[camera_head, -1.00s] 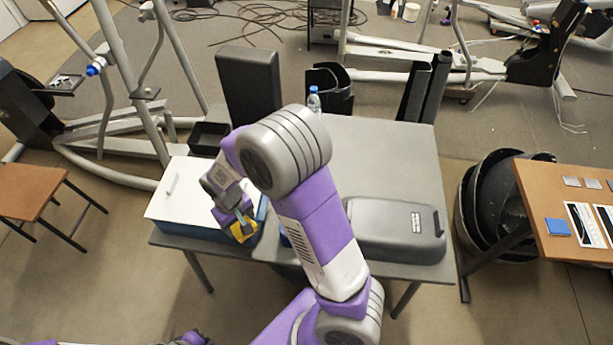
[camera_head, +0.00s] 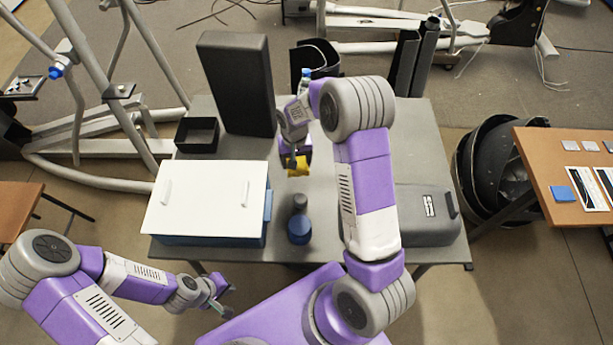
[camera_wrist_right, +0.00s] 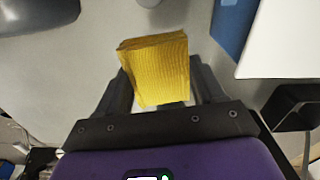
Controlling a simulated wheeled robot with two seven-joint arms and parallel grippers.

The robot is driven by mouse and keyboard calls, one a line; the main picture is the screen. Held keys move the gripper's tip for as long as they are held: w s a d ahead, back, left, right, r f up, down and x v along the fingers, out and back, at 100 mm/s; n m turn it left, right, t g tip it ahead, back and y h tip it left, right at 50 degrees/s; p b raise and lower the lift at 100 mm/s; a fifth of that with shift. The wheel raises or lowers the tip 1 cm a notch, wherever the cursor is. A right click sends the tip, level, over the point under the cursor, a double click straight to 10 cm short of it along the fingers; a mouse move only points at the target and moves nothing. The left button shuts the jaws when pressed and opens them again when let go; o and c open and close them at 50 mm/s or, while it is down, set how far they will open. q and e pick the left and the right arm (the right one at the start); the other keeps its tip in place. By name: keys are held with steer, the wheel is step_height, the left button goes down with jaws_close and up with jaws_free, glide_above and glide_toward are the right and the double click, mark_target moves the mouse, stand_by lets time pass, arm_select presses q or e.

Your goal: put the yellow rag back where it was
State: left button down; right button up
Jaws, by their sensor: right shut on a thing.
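The yellow rag (camera_head: 298,166) is a folded, ribbed cloth held by my right gripper (camera_head: 296,158), above the middle of the grey table (camera_head: 330,262). In the right wrist view the rag (camera_wrist_right: 155,70) sits between the two dark fingers of the right gripper (camera_wrist_right: 160,92), which is shut on it. Grey tabletop shows around the rag there. My left gripper (camera_head: 226,300) is empty, its fingers apart, in front of the table's near left edge.
A blue box with a white lid (camera_head: 207,200) stands left on the table. Behind it are a black tray (camera_head: 197,147) and a tall black block (camera_head: 236,85). A dark blue round item (camera_head: 299,232), a blue-capped bottle (camera_head: 305,76) and a grey case (camera_head: 424,215) are also there.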

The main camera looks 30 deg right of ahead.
steer(key=shift+m, duration=0.9)
steer(key=d+f, duration=0.1)
steer(key=w+d+f, duration=0.1)
steer(key=d, duration=0.1)
steer(key=shift+w+d+f, duration=0.25)
steer(key=shift+d+f, duration=0.15)
steer(key=b, duration=0.1)
glide_above(305, 177)
step_height(305, 177, down, 5)
steer(key=shift+w+f, duration=0.1)
steer(key=shift+f, duration=0.1)
steer(key=shift+f+b, duration=0.3)
steer(key=shift+f, duration=1.75)
steer(key=shift+f, duration=0.15)
steer(key=o, duration=0.9)
steer(key=shift+o, duration=0.2)
